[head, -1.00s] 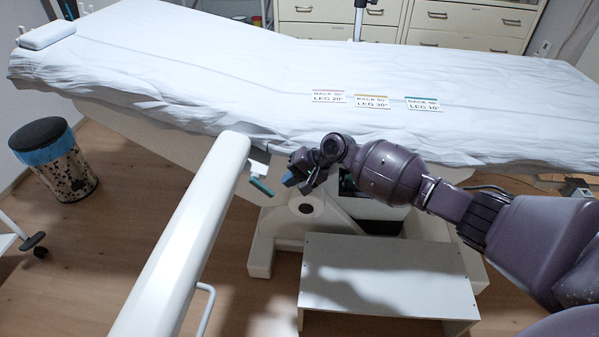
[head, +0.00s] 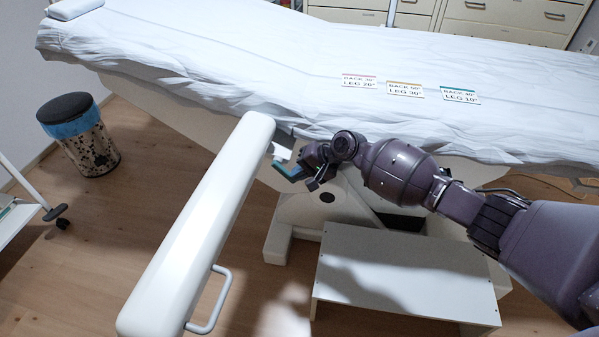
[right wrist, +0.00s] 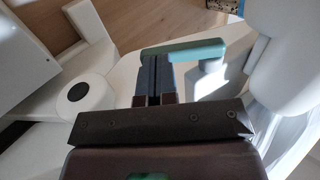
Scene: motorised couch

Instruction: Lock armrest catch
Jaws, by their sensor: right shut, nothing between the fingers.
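The white armrest (head: 205,220) runs diagonally beside the couch. Its catch is a teal-ended lever (head: 285,169) on a white mount under the armrest's far end. My right gripper (head: 304,174) is at the right side of the lever, its fingers shut and empty. In the right wrist view the shut fingertips (right wrist: 154,60) are right at the left end of the teal lever (right wrist: 190,49); I cannot tell whether they touch it. My left gripper is out of view.
The couch (head: 240,70) under a white sheet lies behind, with several position cards such as the LEG 30° card (head: 405,90). A white step (head: 405,275) stands below my right arm. A bin (head: 85,135) stands at the left. Floor between bin and armrest is clear.

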